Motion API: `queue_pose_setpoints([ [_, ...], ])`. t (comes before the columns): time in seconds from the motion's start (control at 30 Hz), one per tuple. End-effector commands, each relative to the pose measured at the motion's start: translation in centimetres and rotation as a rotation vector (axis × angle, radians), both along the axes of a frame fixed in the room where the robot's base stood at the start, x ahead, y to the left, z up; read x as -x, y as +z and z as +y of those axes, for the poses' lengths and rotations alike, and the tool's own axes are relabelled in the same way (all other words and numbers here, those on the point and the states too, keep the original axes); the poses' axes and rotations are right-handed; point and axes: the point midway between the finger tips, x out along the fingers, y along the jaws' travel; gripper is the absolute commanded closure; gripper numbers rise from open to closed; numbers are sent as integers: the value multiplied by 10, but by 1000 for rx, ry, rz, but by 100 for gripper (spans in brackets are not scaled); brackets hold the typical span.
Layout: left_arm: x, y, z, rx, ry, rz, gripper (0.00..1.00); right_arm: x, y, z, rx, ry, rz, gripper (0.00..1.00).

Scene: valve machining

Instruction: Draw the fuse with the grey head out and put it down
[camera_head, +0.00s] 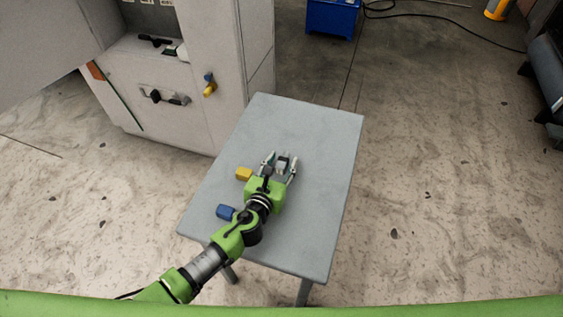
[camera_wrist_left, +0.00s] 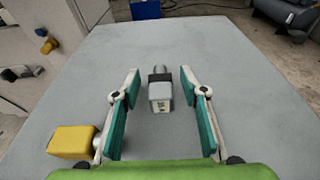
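The fuse with the grey head (camera_head: 283,163) lies on the grey table (camera_head: 313,130). In the left wrist view the same fuse (camera_wrist_left: 160,92) lies between the fingers, apart from both, with its metal end pointing away. My left gripper (camera_head: 279,164) is open over the table, its teal-padded fingers on either side of the fuse; it also shows in the left wrist view (camera_wrist_left: 160,100). A yellow fuse (camera_head: 244,174) and a blue fuse (camera_head: 226,212) lie on the table left of my left arm. My right gripper is not in view.
A grey cabinet (camera_head: 226,70) stands beyond the table's far left side. Blue and yellow fuses (camera_head: 209,85) show on its face, near a black fitting (camera_head: 160,96). In the left wrist view the yellow fuse (camera_wrist_left: 72,141) sits close beside the left finger. The table's far part is clear.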

Motion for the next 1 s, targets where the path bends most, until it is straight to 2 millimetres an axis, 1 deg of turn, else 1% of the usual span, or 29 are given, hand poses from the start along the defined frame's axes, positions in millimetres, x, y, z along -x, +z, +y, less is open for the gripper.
queue_pose_setpoints([
  [0.17,3,1,1,0,0,0,60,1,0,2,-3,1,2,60],
  [0.27,12,3,4,1,0,0,60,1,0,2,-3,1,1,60],
  [0.37,28,7,9,0,-1,1,60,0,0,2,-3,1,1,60],
  [0.6,75,19,24,-1,-1,3,60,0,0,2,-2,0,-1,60],
  [0.7,91,24,29,0,-1,2,60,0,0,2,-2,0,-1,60],
  [0.83,104,29,34,0,-1,1,60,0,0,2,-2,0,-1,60],
  [1.0,110,31,36,0,0,0,60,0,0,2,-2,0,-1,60],
])
